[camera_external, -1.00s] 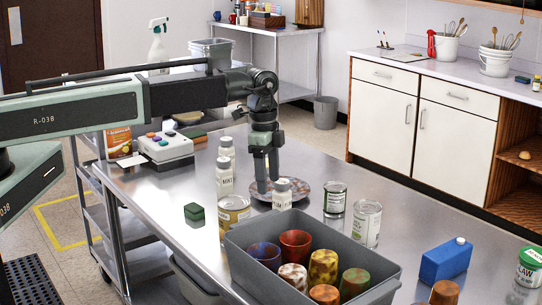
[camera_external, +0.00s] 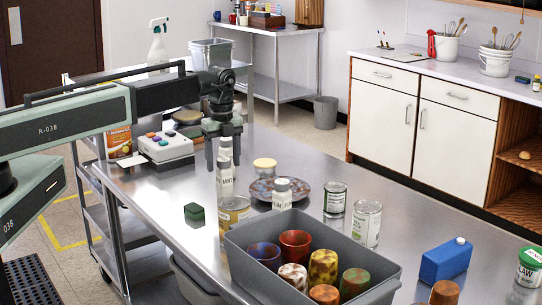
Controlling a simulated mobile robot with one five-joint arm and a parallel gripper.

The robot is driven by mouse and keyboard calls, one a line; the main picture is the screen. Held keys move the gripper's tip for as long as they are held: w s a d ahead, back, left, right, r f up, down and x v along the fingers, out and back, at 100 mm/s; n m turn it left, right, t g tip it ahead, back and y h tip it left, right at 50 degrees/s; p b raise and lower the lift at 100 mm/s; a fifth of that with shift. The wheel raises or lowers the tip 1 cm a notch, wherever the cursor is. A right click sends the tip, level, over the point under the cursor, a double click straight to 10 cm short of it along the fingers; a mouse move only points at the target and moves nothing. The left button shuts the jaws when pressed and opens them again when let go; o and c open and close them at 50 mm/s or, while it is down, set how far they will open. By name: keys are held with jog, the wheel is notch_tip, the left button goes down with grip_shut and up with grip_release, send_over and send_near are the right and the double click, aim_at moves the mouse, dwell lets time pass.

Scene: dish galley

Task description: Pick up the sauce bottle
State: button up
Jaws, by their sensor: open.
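A front white bottle with a dark-lettered label (camera_external: 225,186) stands upright left of the middle. A third (camera_external: 282,194) stands at the patterned plate (camera_external: 262,194). Depth and contact with the bottles cannot be told.
A grey bin (camera_external: 243,246) with colored cups stands in front. A white button box (camera_external: 166,148) is left of my gripper.

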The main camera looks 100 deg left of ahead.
aim_at(224, 176)
notch_tip(224, 176, down, 6)
jog(key=b, duration=0.5)
jog(key=shift+a+f, duration=0.1)
jog(key=shift+a, duration=0.05)
jog(key=shift+r, duration=0.2)
grip_shut()
jog(key=shift+r, duration=0.1)
notch_tip(224, 176, up, 3)
jog(key=p, duration=0.3)
jog(key=shift+r+p, duration=0.2)
jog(key=shift+p, duration=0.2)
jog(key=s+d+r+p, duration=0.1)
jog(key=s+d, duration=0.9)
jog(key=d, duration=0.2)
jog(key=shift+s+r, duration=0.2)
jog(key=shift+s, duration=0.05)
